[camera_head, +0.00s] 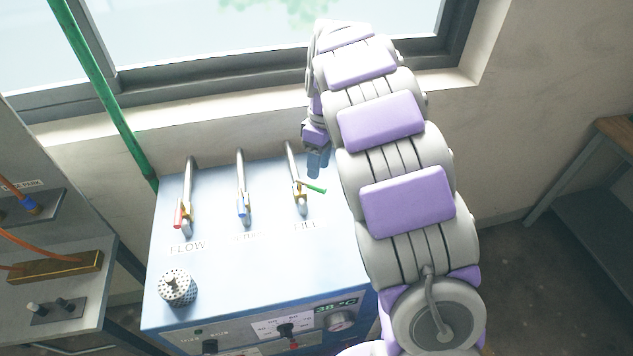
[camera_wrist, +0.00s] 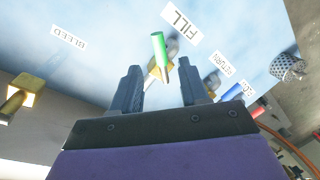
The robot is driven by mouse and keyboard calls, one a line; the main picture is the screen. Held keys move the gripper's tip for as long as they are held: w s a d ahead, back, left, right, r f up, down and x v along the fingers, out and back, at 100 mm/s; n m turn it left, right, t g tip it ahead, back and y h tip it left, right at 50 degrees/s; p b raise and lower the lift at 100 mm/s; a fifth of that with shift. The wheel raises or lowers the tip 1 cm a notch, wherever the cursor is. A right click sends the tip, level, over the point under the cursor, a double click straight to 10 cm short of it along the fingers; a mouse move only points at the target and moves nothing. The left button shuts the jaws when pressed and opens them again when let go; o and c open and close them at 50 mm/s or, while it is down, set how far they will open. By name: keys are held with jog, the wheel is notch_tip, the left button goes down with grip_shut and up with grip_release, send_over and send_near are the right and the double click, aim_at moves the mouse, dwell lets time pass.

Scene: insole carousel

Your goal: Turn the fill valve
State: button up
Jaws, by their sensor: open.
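The fill valve has a green lever (camera_head: 315,187) on a brass body, below a curved silver pipe and above the FILL label (camera_head: 304,225) on the blue panel top (camera_head: 215,265). The lever points to the right in the head view. My gripper (camera_head: 318,162) is beside the valve, partly hidden by my arm. In the wrist view my gripper (camera_wrist: 161,82) is open and empty, with its two dark fingers apart. The green lever (camera_wrist: 160,50) appears between and just beyond the fingertips; whether they touch it I cannot tell.
A red-handled valve (camera_head: 178,217) over FLOW and a blue-handled valve (camera_head: 242,208) stand left of the fill valve. A perforated metal cup (camera_head: 177,287) sits at the front left. A BLEED label (camera_wrist: 69,39) and brass fitting (camera_wrist: 17,97) show in the wrist view. A wall stands behind.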

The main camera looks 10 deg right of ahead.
aim_at(316, 185)
jog(key=shift+s+a+f+b, duration=0.1)
jog(key=shift+s+f+b, duration=0.05)
jog(key=shift+f, duration=0.7)
jog(key=shift+s+a+f+b, duration=0.1)
jog(key=shift+a+f+b, duration=0.05)
jog(key=shift+f, duration=0.7)
jog(key=shift+s+a+f+b, duration=0.1)
jog(key=shift+s+f+b, duration=0.05)
jog(key=shift+f, duration=0.7)
jog(key=shift+c, duration=0.2)
grip_shut()
